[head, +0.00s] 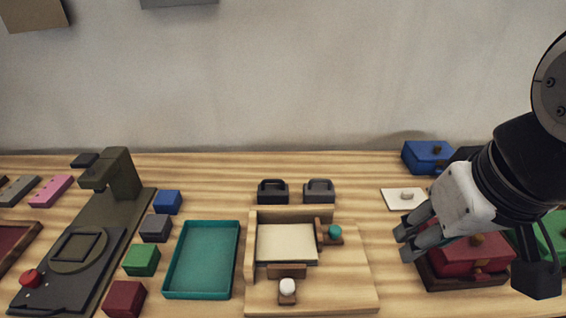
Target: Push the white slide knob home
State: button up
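The white slide knob (287,287) sits on a small brown slider at the front of a light wooden fixture (350,292). A brown block (287,271) stands just behind it, at the near edge of a cream plate (287,244) in the fixture. A second, teal knob (335,231) is on another brown slider at the plate's right side. My gripper (404,242) is up at the right, its fingers pointing left and down, well apart from the white knob. Nothing shows between the fingertips, but whether they are parted is unclear.
A teal tray (168,292) lies left of the fixture, with several coloured blocks beyond it. Two dark handled pieces (273,191) stand behind the fixture.

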jog(key=w+a+f+n+g+p, duration=0.2)
jog(key=w+a+n+p, duration=0.1)
jog(key=w+a+n, duration=0.3)
jog(key=n+g+p, duration=0.2)
jog(key=n+p, duration=0.1)
jog(key=n, duration=0.2)
send_over(288, 285)
notch_tip(288, 285, down, 11)
notch_tip(288, 285, down, 13)
jog(key=shift+s, duration=0.1)
grip_shut()
